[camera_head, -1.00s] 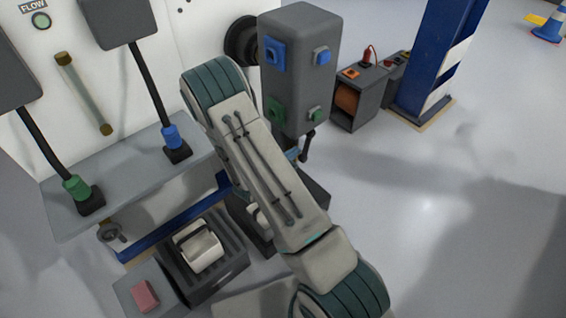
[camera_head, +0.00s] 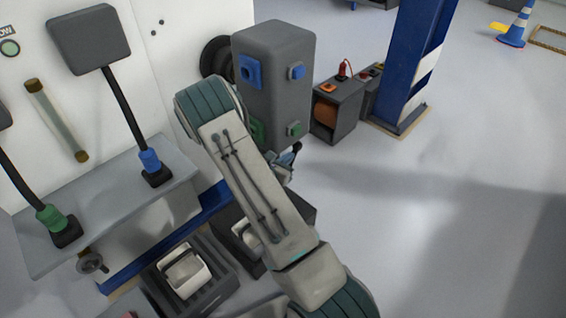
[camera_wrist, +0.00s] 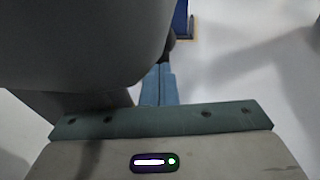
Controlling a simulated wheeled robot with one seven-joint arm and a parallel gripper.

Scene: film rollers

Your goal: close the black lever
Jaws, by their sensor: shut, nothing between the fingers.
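A small black lever (camera_head: 297,147) shows at the lower right of a tall grey box (camera_head: 290,90) with blue and green fittings. My gripper (camera_head: 286,160) is mostly hidden behind my forearm, just below the box and close to the lever. In the wrist view my gripper's blue fingers (camera_wrist: 160,72) are together and empty. A dark piece, perhaps the lever (camera_wrist: 170,44), shows just beyond the fingertips; I cannot tell whether they touch it. The grey box (camera_wrist: 80,40) fills the upper left there.
A shelf (camera_head: 110,210) at left carries two black rods with blue and green collars. Dark trays with white rollers (camera_head: 187,275) stand below. A low dark case (camera_head: 335,115) and blue post (camera_head: 410,70) stand behind. The floor at right is clear.

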